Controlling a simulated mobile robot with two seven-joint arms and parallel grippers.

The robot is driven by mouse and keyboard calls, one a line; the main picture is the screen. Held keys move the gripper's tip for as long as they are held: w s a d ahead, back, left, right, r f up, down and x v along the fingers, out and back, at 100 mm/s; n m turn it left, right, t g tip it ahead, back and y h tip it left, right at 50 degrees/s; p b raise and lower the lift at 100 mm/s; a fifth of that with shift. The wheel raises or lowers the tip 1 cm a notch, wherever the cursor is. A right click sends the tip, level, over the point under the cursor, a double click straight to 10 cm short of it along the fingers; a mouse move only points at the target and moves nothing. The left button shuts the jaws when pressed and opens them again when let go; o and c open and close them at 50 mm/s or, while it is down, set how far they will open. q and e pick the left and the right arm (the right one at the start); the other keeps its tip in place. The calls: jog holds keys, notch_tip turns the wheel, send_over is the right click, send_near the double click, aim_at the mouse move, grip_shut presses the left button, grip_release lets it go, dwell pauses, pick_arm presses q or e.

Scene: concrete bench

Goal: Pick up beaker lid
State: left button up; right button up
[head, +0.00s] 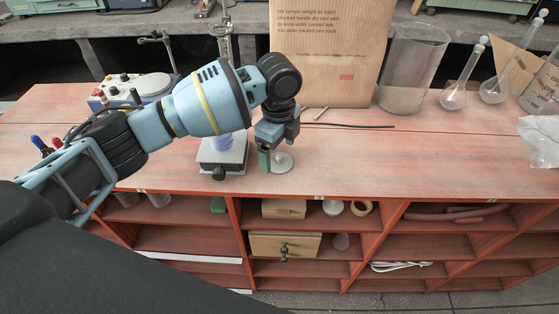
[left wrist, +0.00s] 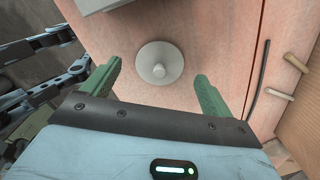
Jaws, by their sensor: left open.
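The beaker lid is a pale grey disc with a small knob. In the head view the lid (head: 281,163) lies on the bench just beside my left gripper (head: 272,163), near the front edge. In the left wrist view the lid (left wrist: 159,63) lies knob up, between and a little beyond the two green fingertips. My left gripper (left wrist: 158,75) is open and empty, with its fingers spread wider than the lid. Its arm hides part of the bench behind it. My right gripper is not in view.
A stand with a grey base (head: 222,155) is just left of the gripper. A large glass beaker (head: 410,70) and flasks (head: 455,97) stand at right. The front right bench is clear.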

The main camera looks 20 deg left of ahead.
pick_arm(q)
jog(key=shift+f, duration=0.95)
jog(key=c, duration=1.1)
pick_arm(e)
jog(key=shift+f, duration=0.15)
pick_arm(q)
jog(key=shift+o, duration=0.2)
jog(key=shift+r, duration=0.15)
jog(key=shift+r, duration=0.6)
notch_tip(320, 180, up, 2)
jog(key=shift+r, duration=0.15)
jog(key=s+a+r+p, duration=0.1)
jog(key=s+a+p, duration=0.1)
jog(key=s, duration=1.3)
jog(key=shift+s+a, duration=0.2)
jog(key=shift+s, duration=0.2)
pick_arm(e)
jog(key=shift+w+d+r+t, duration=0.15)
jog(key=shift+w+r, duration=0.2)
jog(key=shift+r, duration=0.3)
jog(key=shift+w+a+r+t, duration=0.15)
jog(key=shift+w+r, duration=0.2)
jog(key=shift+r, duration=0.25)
pick_arm(q)
jog(key=shift+r, duration=0.15)
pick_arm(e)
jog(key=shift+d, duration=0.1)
